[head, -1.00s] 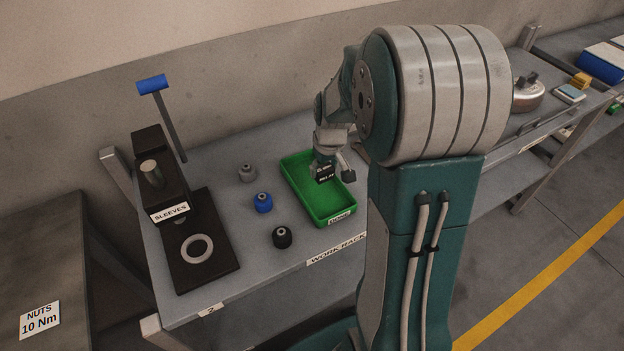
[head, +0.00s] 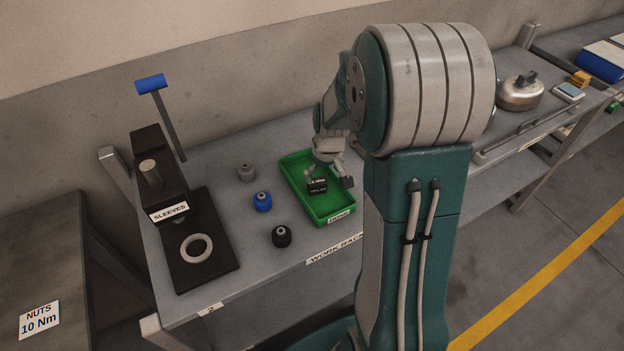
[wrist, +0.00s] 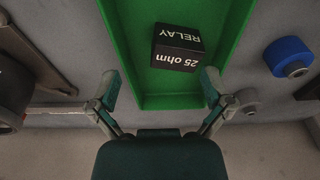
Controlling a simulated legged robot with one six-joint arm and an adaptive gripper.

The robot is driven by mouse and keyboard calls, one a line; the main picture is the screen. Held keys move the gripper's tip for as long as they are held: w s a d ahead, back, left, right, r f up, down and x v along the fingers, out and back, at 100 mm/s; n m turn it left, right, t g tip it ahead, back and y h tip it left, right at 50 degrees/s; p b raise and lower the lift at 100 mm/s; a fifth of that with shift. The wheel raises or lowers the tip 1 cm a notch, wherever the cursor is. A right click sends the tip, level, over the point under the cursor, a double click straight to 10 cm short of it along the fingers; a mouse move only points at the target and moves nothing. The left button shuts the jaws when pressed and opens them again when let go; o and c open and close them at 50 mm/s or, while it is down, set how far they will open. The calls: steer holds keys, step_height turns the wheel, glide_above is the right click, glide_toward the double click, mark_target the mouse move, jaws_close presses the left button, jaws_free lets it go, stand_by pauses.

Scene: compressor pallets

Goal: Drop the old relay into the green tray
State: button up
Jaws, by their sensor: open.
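The old relay, a small black block with white "RELAY" and "25 ohm" lettering (wrist: 178,47), lies inside the green tray (wrist: 150,101). In the head view the relay (head: 317,186) rests within the tray (head: 335,209), away from its front wall. My gripper (wrist: 160,88) is open and empty, its two fingers spread wide, apart from the relay. In the head view my gripper (head: 328,177) is at the tray, just above the relay, and partly hides the tray's right side.
Grey, blue (head: 262,202) and black (head: 282,236) knobbed parts stand left of the tray. A black press marked "SLEEVES" (head: 169,212) with a pale ring (head: 196,248) stands further left. A round metal pot (head: 520,92) sits on the rack at right.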

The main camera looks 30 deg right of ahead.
step_height(320, 180, up, 12)
steer(key=s, duration=0.1)
steer(key=shift+s, duration=0.35)
steer(key=shift+f, duration=0.15)
steer(key=s+a+r+t, duration=0.2)
steer(key=s+a+r, duration=0.1)
steer(key=s+a, duration=0.3)
steer(key=s+a+r+t, duration=0.1)
steer(key=s+a+r, duration=0.3)
steer(key=s, duration=0.7)
steer(key=shift+s+a+r+t, duration=0.25)
steer(key=shift+a+t, duration=0.15)
steer(key=shift+a, duration=0.95)
